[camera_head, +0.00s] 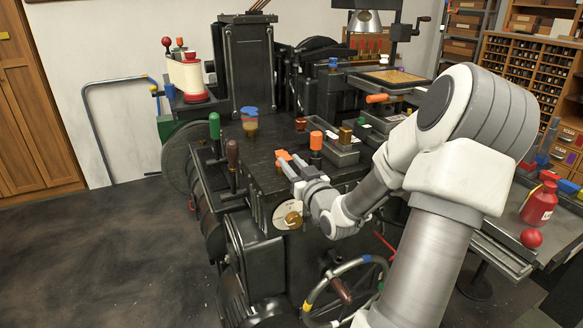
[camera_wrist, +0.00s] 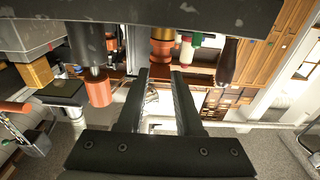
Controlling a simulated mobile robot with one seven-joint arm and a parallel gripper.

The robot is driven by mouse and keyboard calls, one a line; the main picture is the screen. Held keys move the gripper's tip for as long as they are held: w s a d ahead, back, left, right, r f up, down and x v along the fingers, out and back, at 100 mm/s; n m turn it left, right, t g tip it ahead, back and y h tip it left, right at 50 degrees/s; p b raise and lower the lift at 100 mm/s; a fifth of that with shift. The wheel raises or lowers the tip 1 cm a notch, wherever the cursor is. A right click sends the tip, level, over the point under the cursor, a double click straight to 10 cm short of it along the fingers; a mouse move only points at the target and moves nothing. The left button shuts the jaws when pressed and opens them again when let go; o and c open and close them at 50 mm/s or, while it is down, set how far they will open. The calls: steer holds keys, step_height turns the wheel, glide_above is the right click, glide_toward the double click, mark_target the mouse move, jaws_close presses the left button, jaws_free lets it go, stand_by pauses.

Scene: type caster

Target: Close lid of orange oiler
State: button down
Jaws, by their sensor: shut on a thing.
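The orange oiler (camera_wrist: 162,52) shows in the wrist view as a small orange-copper cylinder with a wider flange, right at my fingertips. In the head view a bit of orange (camera_head: 283,155) shows at the front edge of the black machine top, partly covered by my fingers. My gripper (camera_head: 286,164) reaches in from the right. In the wrist view its two dark fingers (camera_wrist: 162,72) stand a narrow gap apart, shut on the oiler. I cannot tell the lid's exact angle.
An orange-capped post (camera_head: 316,140) and a brass piece (camera_head: 345,134) stand close right of my gripper. A brown-handled lever (camera_head: 232,153) and a green-handled lever (camera_head: 214,126) rise on the left. A blue-topped jar (camera_head: 249,118) stands further back; the black top (camera_head: 266,146) between is fairly clear.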

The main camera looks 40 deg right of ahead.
steer(key=shift+f+t+b, duration=0.35)
steer(key=shift+t+b, duration=0.15)
steer(key=shift+b, duration=0.4)
steer(key=c, duration=0.6)
jaws_free()
steer(key=shift+o, duration=0.2)
steer(key=shift+s, duration=0.1)
